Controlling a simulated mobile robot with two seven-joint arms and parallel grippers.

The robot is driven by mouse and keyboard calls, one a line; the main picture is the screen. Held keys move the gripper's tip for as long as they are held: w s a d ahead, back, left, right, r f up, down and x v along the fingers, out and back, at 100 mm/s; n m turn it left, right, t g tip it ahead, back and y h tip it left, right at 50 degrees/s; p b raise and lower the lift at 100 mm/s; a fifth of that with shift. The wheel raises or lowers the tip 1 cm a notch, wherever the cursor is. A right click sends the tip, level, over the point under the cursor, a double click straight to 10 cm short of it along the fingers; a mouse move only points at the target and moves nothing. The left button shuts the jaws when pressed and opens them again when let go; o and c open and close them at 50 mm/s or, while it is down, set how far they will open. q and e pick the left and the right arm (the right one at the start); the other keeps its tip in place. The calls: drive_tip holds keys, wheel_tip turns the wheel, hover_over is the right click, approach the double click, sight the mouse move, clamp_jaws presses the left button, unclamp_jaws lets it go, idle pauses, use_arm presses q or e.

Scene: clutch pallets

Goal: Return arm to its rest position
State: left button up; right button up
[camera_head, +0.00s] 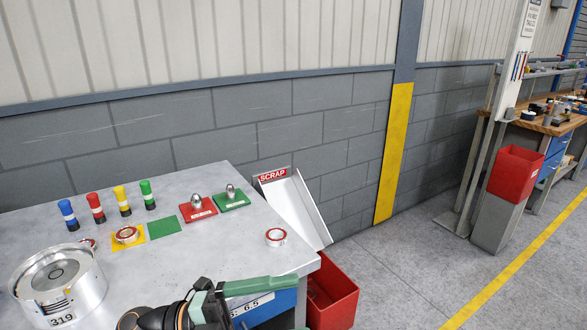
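Part of a black and green arm-like assembly (205,305) shows at the bottom edge, in front of the table's front edge. A green bar on it points to the right. I cannot tell which arm it belongs to. No pair of gripper fingertips can be made out on it, and no other arm or gripper shows. I see nothing held.
The grey table (190,255) carries a metal drum marked 319 (60,285), several coloured cylinders, red (198,209) and green (231,200) plates with metal parts, and tape-like rings (276,237). A scrap chute (295,205) and red bin (332,295) stand right. Open floor lies beyond.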

use_arm(q)
drive_tip(key=w+a+f+n+t+y+p, duration=0.1)
drive_tip(key=w+a+f+n+t+y, duration=0.15)
drive_tip(key=f+n+t+y, duration=0.4)
drive_tip(key=w+a+f+n+t+y, duration=0.1)
drive_tip(key=a+f+n+t+y, duration=0.2)
drive_tip(key=n, duration=0.6)
drive_tip(key=w+a+f+n+t+y+p, duration=0.1)
drive_tip(key=w+a+f+n+t+y, duration=0.15)
drive_tip(key=a+f+n+t, duration=0.45)
drive_tip(key=s+a+f+n+g+y+p, duration=0.1)
drive_tip(key=s+a+f+n+g+y, duration=0.2)
drive_tip(key=s+f, duration=1.2)
drive_tip(key=f+n+g+y, duration=0.1)
drive_tip(key=n+g+y, duration=0.1)
drive_tip(key=n+g, duration=0.2)
drive_tip(key=shift+f+n+g+y, duration=0.25)
drive_tip(key=shift+n+g+y, duration=0.1)
drive_tip(key=shift+g, duration=0.2)
